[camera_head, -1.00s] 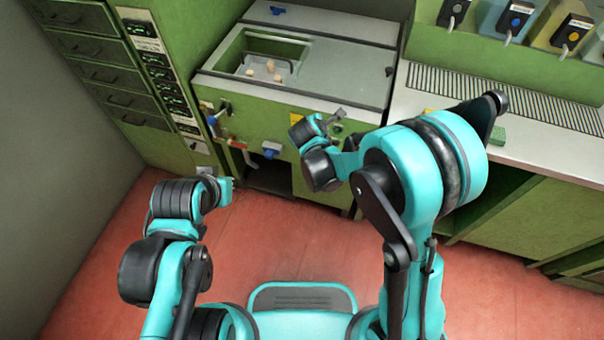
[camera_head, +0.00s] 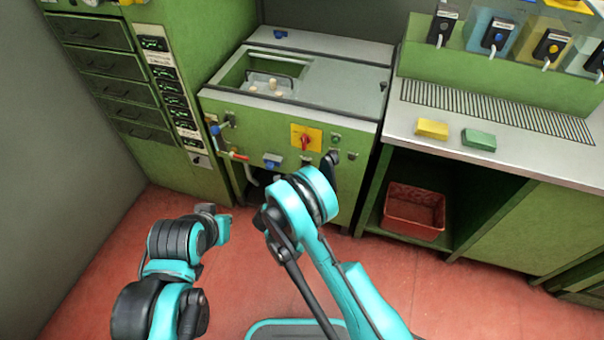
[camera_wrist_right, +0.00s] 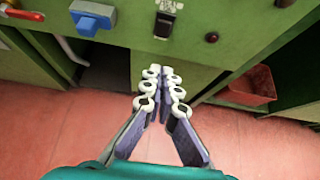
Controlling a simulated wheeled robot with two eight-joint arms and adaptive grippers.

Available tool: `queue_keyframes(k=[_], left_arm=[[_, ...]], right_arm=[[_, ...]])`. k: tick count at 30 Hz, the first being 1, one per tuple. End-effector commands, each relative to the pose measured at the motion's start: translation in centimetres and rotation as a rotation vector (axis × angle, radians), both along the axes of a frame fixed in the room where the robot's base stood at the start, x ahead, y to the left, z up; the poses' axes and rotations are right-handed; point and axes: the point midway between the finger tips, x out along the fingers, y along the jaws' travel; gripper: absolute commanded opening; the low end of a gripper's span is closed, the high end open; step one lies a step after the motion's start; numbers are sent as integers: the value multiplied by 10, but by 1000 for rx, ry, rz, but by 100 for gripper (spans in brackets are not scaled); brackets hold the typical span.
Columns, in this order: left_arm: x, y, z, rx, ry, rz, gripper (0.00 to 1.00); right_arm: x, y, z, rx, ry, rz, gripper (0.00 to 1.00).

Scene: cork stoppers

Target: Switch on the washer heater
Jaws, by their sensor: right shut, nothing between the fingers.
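The washer is a green cabinet (camera_head: 240,120) with an open basin on top. Its front carries a red rotary knob on a yellow plate (camera_head: 314,132). In the right wrist view a black switch with a pale label (camera_wrist_right: 165,20) sits on the front panel, with a small red button (camera_wrist_right: 211,38) to its right. Its lettering is too small to read. My right gripper (camera_wrist_right: 160,74) is shut and empty, below the switch and apart from it; my arm hides it in the head view. My left gripper (camera_head: 208,209) hangs low at the left, away from the washer; its fingers are unclear.
A blue fitting (camera_wrist_right: 90,18) and a red lever (camera_wrist_right: 25,14) lie left of the switch. Several corks (camera_head: 272,84) lie in the basin. A yellow block (camera_head: 432,129) and a green block (camera_head: 479,139) rest on the right counter. A red crate (camera_head: 413,212) stands beneath it.

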Motion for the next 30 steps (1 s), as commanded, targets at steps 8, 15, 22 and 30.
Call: queue_keyframes(k=[8,15,22,30], left_arm=[[0,0,8,0,0,0,0],[0,0,10,0,0,0,0],[0,0,-9,0,0,0,0],[0,0,-21,0,0,0,0]], right_arm=[[6,-2,-2,1,1,-2,0],[36,-12,-27,2,-1,-4,0],[75,-25,-57,3,-1,-4,0],[109,-36,-52,3,0,-3,0]])
